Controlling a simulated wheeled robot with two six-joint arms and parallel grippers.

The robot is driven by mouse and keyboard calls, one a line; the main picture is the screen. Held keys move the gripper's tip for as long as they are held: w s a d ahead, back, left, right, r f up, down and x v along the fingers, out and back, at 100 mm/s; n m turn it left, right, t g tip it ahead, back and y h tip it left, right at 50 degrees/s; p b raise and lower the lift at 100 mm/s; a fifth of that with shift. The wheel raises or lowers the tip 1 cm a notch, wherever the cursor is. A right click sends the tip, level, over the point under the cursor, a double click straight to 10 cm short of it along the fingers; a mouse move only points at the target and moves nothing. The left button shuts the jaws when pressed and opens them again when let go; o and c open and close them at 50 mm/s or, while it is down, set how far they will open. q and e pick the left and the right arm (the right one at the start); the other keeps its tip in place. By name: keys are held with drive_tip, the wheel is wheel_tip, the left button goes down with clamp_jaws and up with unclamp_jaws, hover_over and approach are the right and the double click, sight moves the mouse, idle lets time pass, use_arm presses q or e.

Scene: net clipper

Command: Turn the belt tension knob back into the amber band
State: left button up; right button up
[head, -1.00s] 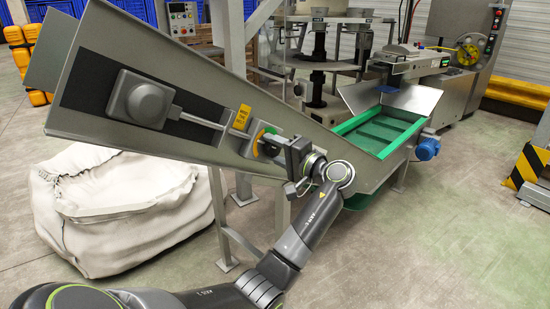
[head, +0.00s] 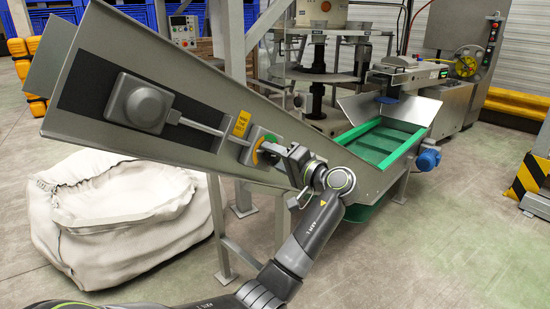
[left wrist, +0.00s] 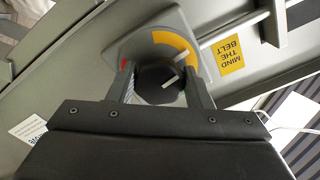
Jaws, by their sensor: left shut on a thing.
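The belt tension knob (left wrist: 158,86) is black with a white line and sits on a grey plate on the conveyor's side. An amber band (left wrist: 172,41) curves around its upper side in the left wrist view, with a small red part at the band's left end. The knob's white line slants up and right, and another white mark lies by the amber band. My left gripper (left wrist: 161,78) is shut on the knob, a finger on each side. In the head view my left gripper (head: 272,150) covers most of the knob, and the amber band (head: 256,146) shows beside it.
A yellow "mind the belt" sign (head: 241,124) is beside the plate. A grey box with a rod (head: 143,103) is further left on the conveyor side. A white bulk bag (head: 110,215) stands below. A green tray (head: 383,143) and blue motor (head: 428,158) are at right.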

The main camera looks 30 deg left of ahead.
use_arm(q)
drive_tip(key=o, duration=1)
drive_tip(key=s+d, duration=0.1)
drive_tip(key=d, duration=0.4)
drive_tip(key=s+d+b, duration=0.1)
drive_tip(key=d, duration=0.5)
drive_tip(key=s+d, duration=0.1)
drive_tip(key=d, duration=0.5)
drive_tip(key=shift+d+b, duration=0.1)
drive_tip(key=shift+b, duration=0.2)
use_arm(e)
drive_tip(key=w+r, duration=0.1)
drive_tip(key=w+a+r, duration=0.1)
drive_tip(key=shift+w+r, duration=0.25)
drive_tip(key=shift+w, duration=0.05)
